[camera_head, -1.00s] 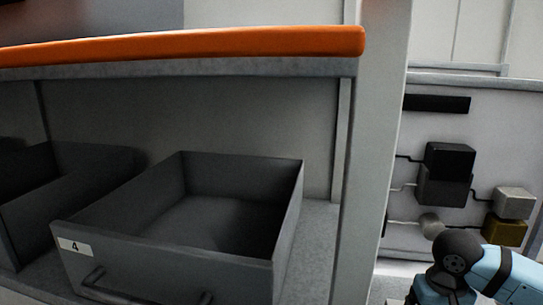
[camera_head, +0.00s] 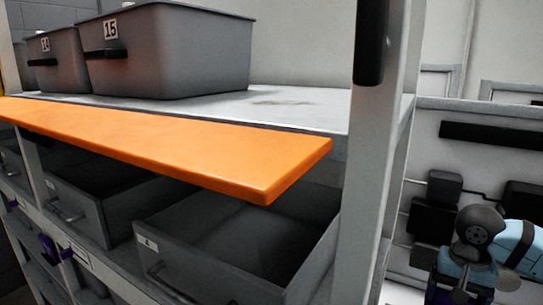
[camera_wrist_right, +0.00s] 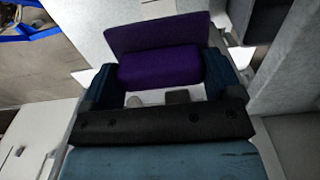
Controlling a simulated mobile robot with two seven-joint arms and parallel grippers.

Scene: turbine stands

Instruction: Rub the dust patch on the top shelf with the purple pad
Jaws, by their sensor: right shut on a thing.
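The purple pad (camera_wrist_right: 158,36) is a flat plate with a thick block grip. In the right wrist view my right gripper (camera_wrist_right: 163,76) is shut on that block, with a dark teal finger on each side. The dust patch (camera_head: 284,101) is a faint brownish smudge on the pale top shelf (camera_head: 318,116), right of bin 15 in the head view. The pad is apart from it. My right arm shows at the lower right of the head view, well below and right of the shelf; its gripper is not clear there. My left gripper is not in view.
Grey bins 15 (camera_head: 180,55) and 14 (camera_head: 58,62) stand on the top shelf. An orange board (camera_head: 180,150) runs along its front edge. An upright post (camera_head: 375,150) stands at the shelf's right end. Open drawers (camera_head: 240,250) sit below.

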